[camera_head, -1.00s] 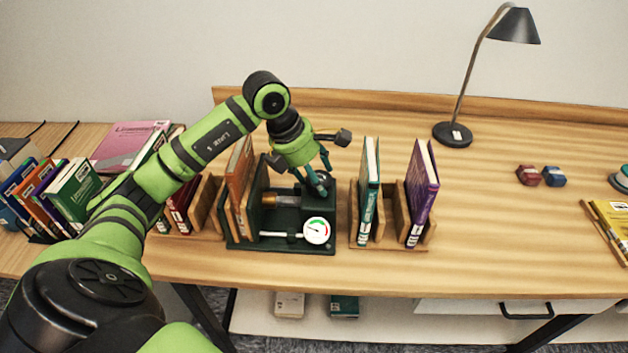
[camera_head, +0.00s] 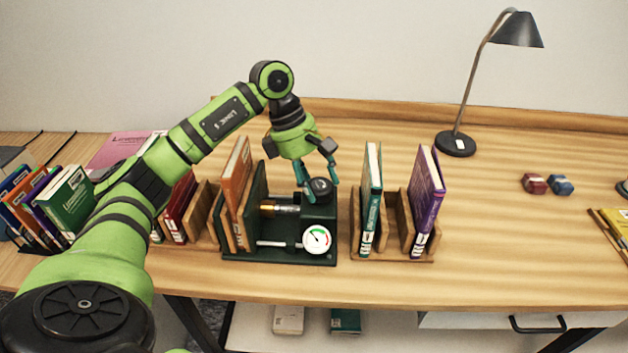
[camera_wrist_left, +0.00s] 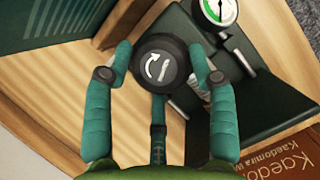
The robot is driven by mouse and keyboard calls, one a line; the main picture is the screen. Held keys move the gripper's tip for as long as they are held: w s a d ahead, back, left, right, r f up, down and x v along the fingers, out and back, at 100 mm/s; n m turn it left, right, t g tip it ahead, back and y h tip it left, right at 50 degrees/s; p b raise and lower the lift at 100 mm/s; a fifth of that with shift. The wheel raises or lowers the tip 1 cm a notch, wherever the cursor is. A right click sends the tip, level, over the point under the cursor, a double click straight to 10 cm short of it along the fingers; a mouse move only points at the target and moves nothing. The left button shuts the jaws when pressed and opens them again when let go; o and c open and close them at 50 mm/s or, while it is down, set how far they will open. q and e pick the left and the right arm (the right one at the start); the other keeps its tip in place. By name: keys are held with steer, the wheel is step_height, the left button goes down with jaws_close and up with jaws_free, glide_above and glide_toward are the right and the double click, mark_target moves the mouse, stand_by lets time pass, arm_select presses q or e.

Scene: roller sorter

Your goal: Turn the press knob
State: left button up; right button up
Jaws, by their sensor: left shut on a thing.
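The press (camera_head: 325,222) is a dark green device on the desk with a round gauge (camera_head: 316,238) on its front. Its knob (camera_head: 320,187) is a black round cap on top of the right block. In the left wrist view the knob (camera_wrist_left: 160,62) shows a white curved arrow and a white bar. My left gripper (camera_head: 321,188) comes down from above with its teal fingers on either side of the knob. In the left wrist view the gripper (camera_wrist_left: 160,65) is shut on the knob, a finger on each side. My right gripper is not in view.
An orange book (camera_head: 236,175) stands at the left of the press. A teal book (camera_head: 371,200) and a purple book (camera_head: 428,200) stand in a wooden rack close to its right. A lamp (camera_head: 455,143) stands farther back. The desk to the right is mostly clear.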

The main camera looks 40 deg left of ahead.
arm_select(q)
steer(key=shift+d, duration=0.3)
steer(key=shift+c, duration=0.2)
steer(key=o, duration=1.1)
steer(key=shift+o, duration=0.2)
steer(key=shift+d+r, duration=0.1)
steer(key=shift+d, duration=0.1)
steer(key=shift+a, duration=0.2)
steer(key=shift+a+r, duration=0.2)
steer(key=shift+r, duration=0.1)
steer(key=w+v, duration=0.1)
steer(key=v, duration=1)
steer(key=shift+s+d+r, duration=0.15)
steer(key=shift+s, duration=0.35)
